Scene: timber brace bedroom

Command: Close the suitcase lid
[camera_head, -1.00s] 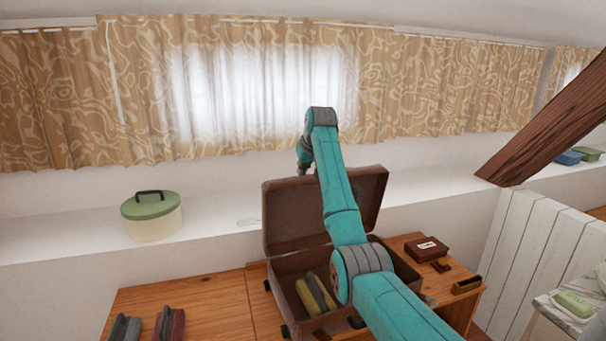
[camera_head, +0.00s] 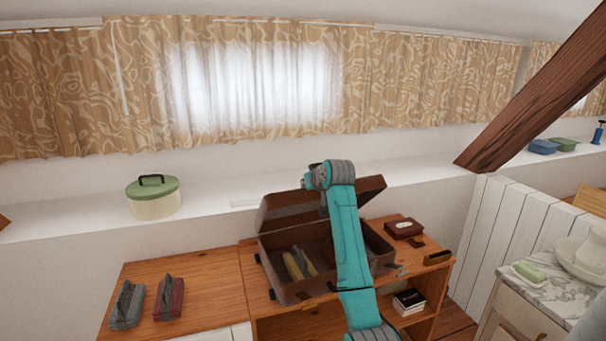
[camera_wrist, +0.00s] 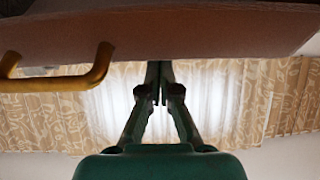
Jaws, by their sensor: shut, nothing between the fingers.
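The brown suitcase (camera_head: 292,292) stands on the wooden cabinet, partly open. A yellow and grey item (camera_head: 298,263) lies in the case. My arm crosses in front of the suitcase, and its wrist is at the lid's top edge. In the wrist view, my gripper (camera_wrist: 160,85) is shut and empty, with the brown lid panel (camera_wrist: 200,25) across the top of the picture. Whether the fingers touch the lid cannot be told. The fingertips are hidden in the head view.
A dark red box (camera_head: 404,228) and small items lie right of the suitcase. A green-lidded round box (camera_head: 153,197) stands on the ledge behind. A slanting timber beam (camera_head: 535,90) is at right.

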